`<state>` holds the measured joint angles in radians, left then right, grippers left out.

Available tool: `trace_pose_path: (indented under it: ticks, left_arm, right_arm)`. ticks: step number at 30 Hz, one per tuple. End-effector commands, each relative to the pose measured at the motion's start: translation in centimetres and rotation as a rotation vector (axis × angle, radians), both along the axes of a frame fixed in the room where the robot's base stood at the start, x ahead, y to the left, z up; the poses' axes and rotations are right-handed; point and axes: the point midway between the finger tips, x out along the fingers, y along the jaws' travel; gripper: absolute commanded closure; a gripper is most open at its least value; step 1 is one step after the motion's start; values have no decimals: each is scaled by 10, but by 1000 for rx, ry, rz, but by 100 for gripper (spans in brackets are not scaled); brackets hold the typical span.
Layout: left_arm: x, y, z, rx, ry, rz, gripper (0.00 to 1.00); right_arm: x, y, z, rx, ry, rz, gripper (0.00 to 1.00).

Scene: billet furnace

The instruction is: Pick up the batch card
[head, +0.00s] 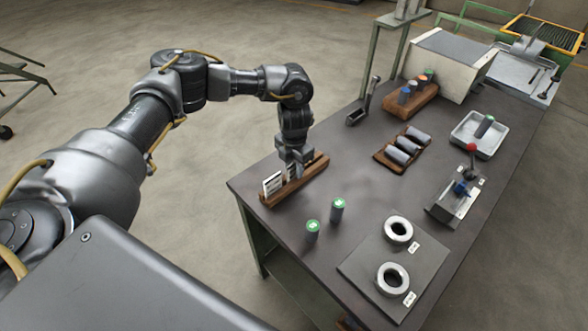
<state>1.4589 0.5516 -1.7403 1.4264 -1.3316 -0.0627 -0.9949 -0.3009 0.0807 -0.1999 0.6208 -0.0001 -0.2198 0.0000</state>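A white card with dark print (271,184) stands upright in a slot of a long wooden holder (318,168) at the table's near left edge. What looks like another pale card stands just right of it, partly hidden by my gripper. My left gripper (294,170) points down over the middle of the holder, right beside the white card. Its fingertips are low, close to the holder. The gap between the fingers is too small to make out, so I cannot tell whether they hold a card. My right gripper is not in view.
Two green-topped cylinders (337,210) stand nearby on the dark table (262,220). A plate with two rings (398,230) lies front right. A wooden cradle of grey billets (402,150), a white tray (478,135) and a red-knobbed lever fixture (456,190) stand farther right.

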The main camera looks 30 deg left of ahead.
Motion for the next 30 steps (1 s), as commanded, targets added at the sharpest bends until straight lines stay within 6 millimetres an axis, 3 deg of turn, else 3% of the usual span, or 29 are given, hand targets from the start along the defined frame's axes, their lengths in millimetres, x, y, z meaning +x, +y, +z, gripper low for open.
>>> trace_pose_path:
  ticks: [5, 12, 23, 30]
  left_arm:
    - [0, 0, 0, 0, 0, -1, 70]
    - [0, 0, 0, 0, 0, -1, 100]
    - [0, 0, 1, 0, 0, -1, 100]
    - [0, 0, 21, -1, 0, -1, 100]
  right_arm:
    - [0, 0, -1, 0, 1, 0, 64]
    - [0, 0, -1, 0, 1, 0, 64]
    - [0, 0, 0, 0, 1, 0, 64]
    - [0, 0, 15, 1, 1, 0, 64]
